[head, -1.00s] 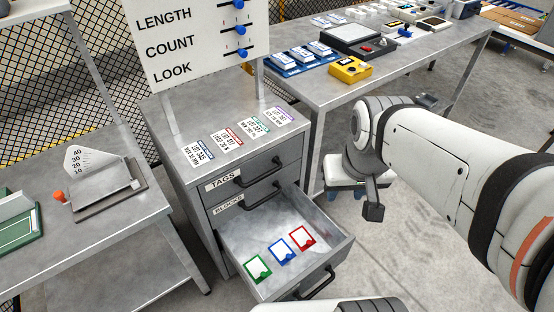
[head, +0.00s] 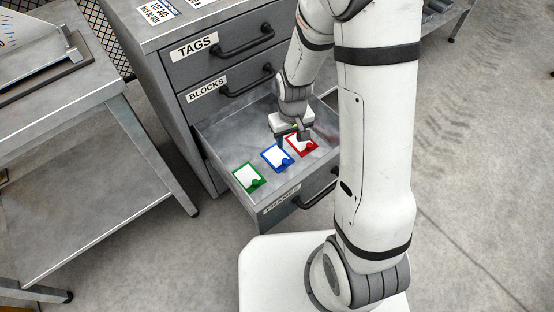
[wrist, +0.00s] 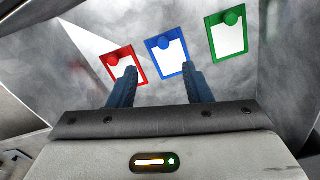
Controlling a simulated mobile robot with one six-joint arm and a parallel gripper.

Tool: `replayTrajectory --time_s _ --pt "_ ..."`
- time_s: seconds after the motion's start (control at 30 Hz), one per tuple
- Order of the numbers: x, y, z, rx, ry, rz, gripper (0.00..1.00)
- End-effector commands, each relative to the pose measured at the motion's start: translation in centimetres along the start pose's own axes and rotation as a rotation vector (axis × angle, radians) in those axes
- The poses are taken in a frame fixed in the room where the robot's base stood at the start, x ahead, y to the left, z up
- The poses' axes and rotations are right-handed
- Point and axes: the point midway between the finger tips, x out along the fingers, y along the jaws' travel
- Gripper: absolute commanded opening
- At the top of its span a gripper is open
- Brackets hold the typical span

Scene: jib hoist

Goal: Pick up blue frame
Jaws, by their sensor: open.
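The blue frame (head: 277,158) lies flat in the open bottom drawer, between the green frame (head: 249,177) and the red frame (head: 302,145). It has a white middle and a round blue knob. In the wrist view the blue frame (wrist: 167,55) is ahead of the gap between the fingers, its knob at the far edge. My gripper (head: 292,142) is open and empty, above the drawer near the blue and red frames. In the wrist view one finger of my gripper (wrist: 158,80) overlaps the red frame (wrist: 124,65); the other is right of the blue frame's near corner.
The drawer's walls (head: 228,188) surround the frames, with bare floor behind them. Closed drawers labelled TAGS (head: 222,45) and BLOCKS (head: 229,84) are above. A steel table (head: 60,120) stands at the left.

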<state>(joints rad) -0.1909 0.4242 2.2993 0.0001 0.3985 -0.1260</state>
Motion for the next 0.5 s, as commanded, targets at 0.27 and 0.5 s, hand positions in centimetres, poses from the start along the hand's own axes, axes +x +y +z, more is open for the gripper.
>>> replayTrajectory --time_s 0.27,0.5 --pt "6.4 -0.8 -0.3 -0.033 -0.020 -0.003 0.45" --pt "8.7 -0.8 -0.4 -0.033 -0.019 -0.003 0.45"
